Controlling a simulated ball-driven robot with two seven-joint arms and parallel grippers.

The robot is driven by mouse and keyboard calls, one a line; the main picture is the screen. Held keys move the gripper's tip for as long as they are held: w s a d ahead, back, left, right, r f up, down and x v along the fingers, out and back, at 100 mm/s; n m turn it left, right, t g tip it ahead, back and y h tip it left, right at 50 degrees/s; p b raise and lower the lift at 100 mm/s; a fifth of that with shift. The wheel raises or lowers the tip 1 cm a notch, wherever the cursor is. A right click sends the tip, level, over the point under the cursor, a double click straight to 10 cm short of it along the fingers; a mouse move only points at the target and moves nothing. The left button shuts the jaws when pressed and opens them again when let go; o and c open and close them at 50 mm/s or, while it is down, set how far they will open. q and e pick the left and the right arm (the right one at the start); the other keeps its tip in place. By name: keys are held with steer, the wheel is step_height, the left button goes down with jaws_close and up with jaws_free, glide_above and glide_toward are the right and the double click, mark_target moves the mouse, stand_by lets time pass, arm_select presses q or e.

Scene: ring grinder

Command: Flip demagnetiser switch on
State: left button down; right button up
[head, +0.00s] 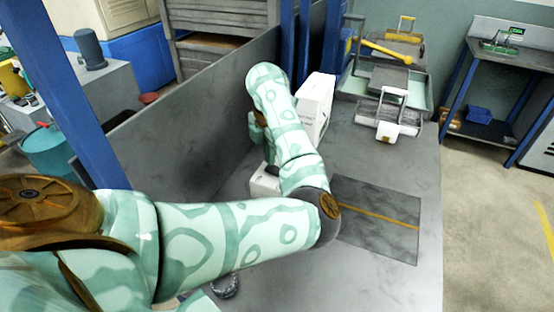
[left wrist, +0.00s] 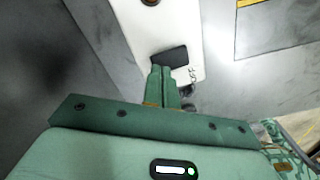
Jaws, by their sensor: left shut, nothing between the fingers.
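In the left wrist view a white device (left wrist: 130,30), which I take to be the demagnetiser, lies under my left gripper (left wrist: 162,70). A black rocker switch (left wrist: 171,56) sits on its face, with small dark lettering beside it that seems to read OFF. My left fingers are shut and empty, their tips right at the switch's near edge; I cannot tell whether they touch it. In the head view my left arm covers most of the device, and only a white corner (head: 264,184) shows. My right gripper is in neither view.
A dark mat with a yellow line (head: 375,222) lies right of my arm. A white box (head: 316,98) stands behind my forearm. Trays and a yellow-handled tool (head: 388,52) are at the bench's far end. A grey partition (head: 190,120) borders the left.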

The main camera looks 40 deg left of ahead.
arm_select(q)
steer(key=shift+f+b, duration=0.45)
steer(key=shift+f, duration=0.45)
steer(key=shift+s, duration=0.1)
step_height(320, 180, up, 7)
steer(key=p, duration=0.7)
steer(key=shift+r, duration=0.1)
stand_by(0.4)
